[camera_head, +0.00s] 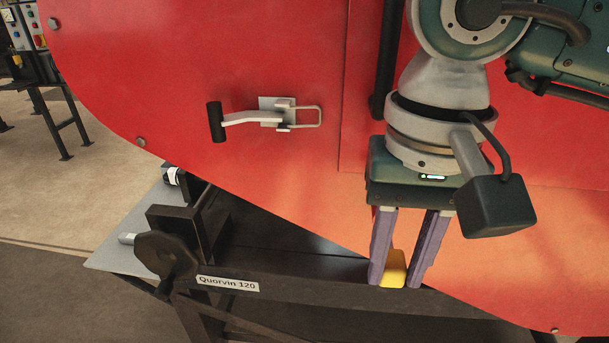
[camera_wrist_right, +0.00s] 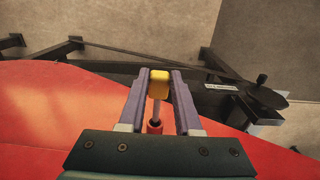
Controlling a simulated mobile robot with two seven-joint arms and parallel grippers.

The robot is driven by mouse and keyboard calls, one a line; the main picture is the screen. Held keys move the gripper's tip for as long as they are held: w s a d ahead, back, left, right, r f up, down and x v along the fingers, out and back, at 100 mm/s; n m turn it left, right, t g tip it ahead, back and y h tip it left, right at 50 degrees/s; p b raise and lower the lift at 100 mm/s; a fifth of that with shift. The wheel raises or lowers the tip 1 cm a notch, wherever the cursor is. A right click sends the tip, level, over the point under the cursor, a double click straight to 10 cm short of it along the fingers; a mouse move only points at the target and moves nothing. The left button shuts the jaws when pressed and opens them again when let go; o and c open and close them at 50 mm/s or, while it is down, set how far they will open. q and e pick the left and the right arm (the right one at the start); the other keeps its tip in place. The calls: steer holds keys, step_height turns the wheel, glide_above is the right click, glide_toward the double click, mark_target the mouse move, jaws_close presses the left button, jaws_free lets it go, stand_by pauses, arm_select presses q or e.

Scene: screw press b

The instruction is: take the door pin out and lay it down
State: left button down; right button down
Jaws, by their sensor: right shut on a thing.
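My right gripper (camera_head: 399,284) points down in front of the red door (camera_head: 250,70) and is shut on the yellow head of the door pin (camera_head: 394,268). The right wrist view shows the yellow head (camera_wrist_right: 159,88) between the purple fingertips. A thin grey shaft runs from the head to a small red collar (camera_wrist_right: 153,127) by the door. I cannot tell how much of the shaft sits inside the collar. In the head view the fingers hide much of the pin. My left gripper is not in view.
A latch (camera_head: 270,115) with a black handle is on the door, left of my right arm. A dark beam labelled "Quorvin 120" (camera_head: 228,284) runs below, with a dark knob (camera_head: 166,256) and a grey plate (camera_head: 125,235) at left. Open floor lies further left.

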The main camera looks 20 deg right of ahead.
steer(key=shift+s+a+p, duration=0.15)
steer(key=shift+s+a, duration=0.25)
steer(key=shift+s, duration=0.25)
steer(key=shift+s+a+p, duration=0.15)
steer(key=shift+s+a, duration=0.2)
steer(key=shift+s, duration=0.25)
steer(key=shift+w+r, duration=0.1)
steer(key=shift+r, duration=0.05)
